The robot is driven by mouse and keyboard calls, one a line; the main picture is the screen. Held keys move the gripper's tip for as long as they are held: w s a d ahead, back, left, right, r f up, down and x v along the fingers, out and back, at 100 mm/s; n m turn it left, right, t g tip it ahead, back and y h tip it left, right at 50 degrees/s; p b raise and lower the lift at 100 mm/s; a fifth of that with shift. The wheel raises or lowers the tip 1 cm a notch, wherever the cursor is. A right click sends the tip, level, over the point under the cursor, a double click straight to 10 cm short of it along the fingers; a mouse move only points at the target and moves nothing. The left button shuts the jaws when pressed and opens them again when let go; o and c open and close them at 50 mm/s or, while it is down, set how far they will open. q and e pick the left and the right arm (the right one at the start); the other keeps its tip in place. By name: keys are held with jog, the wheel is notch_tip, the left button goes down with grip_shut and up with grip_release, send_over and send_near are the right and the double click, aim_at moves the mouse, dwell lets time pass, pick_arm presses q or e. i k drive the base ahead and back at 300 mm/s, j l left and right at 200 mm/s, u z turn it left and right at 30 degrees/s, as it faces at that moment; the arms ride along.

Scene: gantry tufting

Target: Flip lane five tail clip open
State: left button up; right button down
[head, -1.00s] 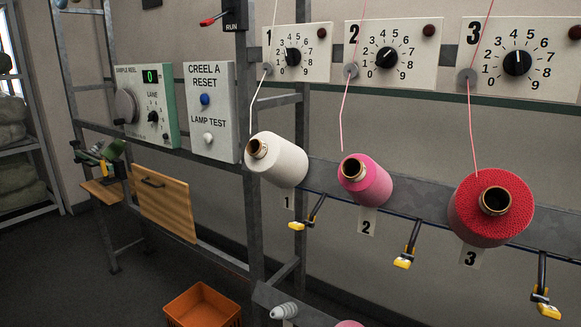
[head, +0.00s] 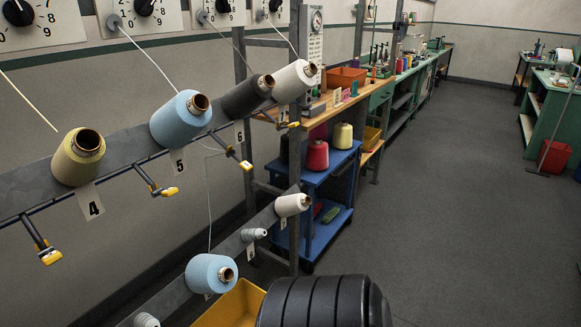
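The lane five cone (head: 181,117) is light blue and sits on the upper grey rail, with the number 5 tag (head: 178,162) below it. A tail clip (head: 236,157), a dark arm with a yellow tip, hangs from the dark rod just right of that tag. It is too small to tell whether its jaw is open or shut. A similar clip (head: 158,187) hangs to the right of the number 4 tag (head: 91,203), between tags 4 and 5. Neither of my grippers is in view.
A yellow cone (head: 77,160) is at lane four; dark and white cones are farther along. A lower rail carries another blue cone (head: 208,272) above a yellow bin (head: 237,305). A blue cart (head: 318,180) stands beyond the post. The floor (head: 460,200) at right is open.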

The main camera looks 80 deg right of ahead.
aim_at(246, 166)
jog(key=z, duration=2.1)
